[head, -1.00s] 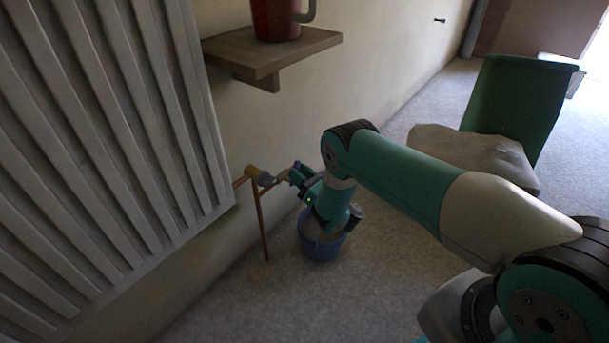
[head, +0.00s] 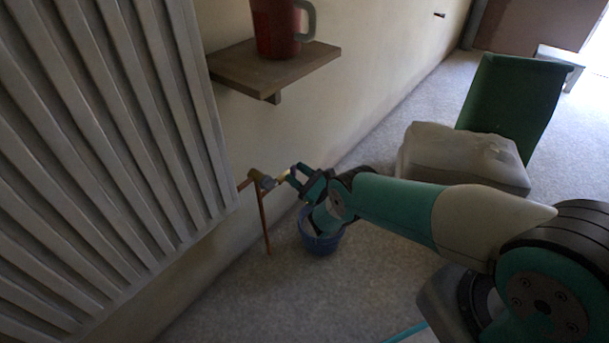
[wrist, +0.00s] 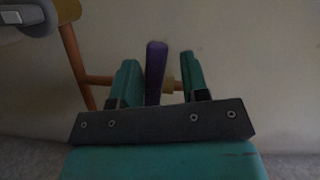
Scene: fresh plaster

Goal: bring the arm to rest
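My arm reaches from the right across the head view to the copper pipe and brass fitting by the radiator. My gripper (head: 297,178) is at the end of it, just right of the fitting (head: 262,180). In the wrist view my gripper (wrist: 160,78) has its two teal fingers apart. A narrow purple piece (wrist: 156,68) shows between them, close to the left finger, with a gap to the right finger. I cannot tell whether it touches the left finger. A copper pipe (wrist: 76,60) passes left of the fingers.
A ribbed radiator (head: 110,150) fills the left. A shelf (head: 240,68) with a red mug (head: 275,28) hangs above my gripper. A blue bucket (head: 320,244) stands below my wrist, partly hidden. A pale sack (head: 460,155) and a green panel (head: 512,95) stand behind my arm. Front floor is mostly clear.

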